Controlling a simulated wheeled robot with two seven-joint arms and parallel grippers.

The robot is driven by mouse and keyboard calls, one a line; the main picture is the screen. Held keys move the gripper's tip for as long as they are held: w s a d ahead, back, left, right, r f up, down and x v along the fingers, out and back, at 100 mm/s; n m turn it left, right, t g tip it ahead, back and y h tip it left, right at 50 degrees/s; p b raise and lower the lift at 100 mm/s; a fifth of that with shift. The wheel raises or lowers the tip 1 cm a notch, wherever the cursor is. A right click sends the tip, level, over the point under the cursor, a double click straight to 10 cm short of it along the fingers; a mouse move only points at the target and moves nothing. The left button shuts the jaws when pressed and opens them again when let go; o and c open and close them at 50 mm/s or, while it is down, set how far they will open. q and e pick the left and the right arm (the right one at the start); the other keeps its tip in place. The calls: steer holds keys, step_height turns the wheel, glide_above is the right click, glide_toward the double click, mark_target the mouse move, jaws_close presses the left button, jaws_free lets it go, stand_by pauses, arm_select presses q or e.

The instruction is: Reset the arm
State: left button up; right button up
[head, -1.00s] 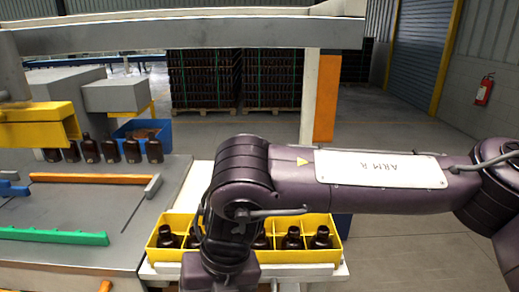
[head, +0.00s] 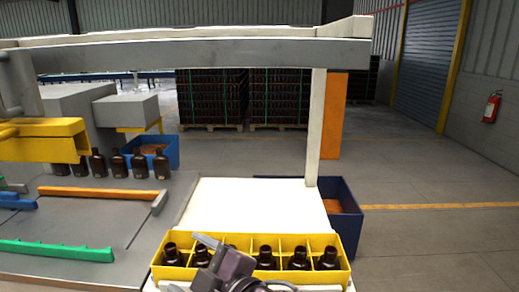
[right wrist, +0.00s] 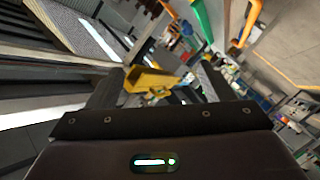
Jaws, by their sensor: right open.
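My right gripper (head: 200,262) is low in the head view, in front of the yellow crate (head: 345,272), and hides part of its front left. Its jaws are apart and empty. In the right wrist view its two dark fingers (right wrist: 160,88) stand apart with nothing between them. Dark amber bottles (head: 298,258) stand upright in the crate's compartments; some are partly hidden by my gripper. More amber bottles (head: 139,164) stand in a row on the grey machine table at the left. My left gripper is not in view.
A white table top (head: 255,205) lies clear behind the crate. A grey beam (head: 200,52) crosses overhead. Green (head: 55,250) and orange (head: 100,193) rails lie at left. Floor at right is free.

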steer(key=w+d+f+m+h, duration=0.2)
steer(key=d+f+m+h, duration=0.3)
steer(key=d+f+m, duration=0.4)
steer(key=s+d+f+m+g+h, duration=0.35)
steer(key=s+d+f, duration=0.35)
steer(key=d+f, duration=0.3)
steer(key=s+d+f+m+g+h, duration=0.35)
steer(key=s+d+f, duration=0.4)
steer(key=d, duration=0.55)
step_height(320, 180, down, 28)
steer(key=s, duration=0.1)
steer(key=s+d+f+g, duration=0.2)
steer(key=s+d+f, duration=0.1)
steer(key=s+f, duration=1.6)
steer(key=shift+s+f, duration=0.35)
steer(key=shift+s, duration=0.35)
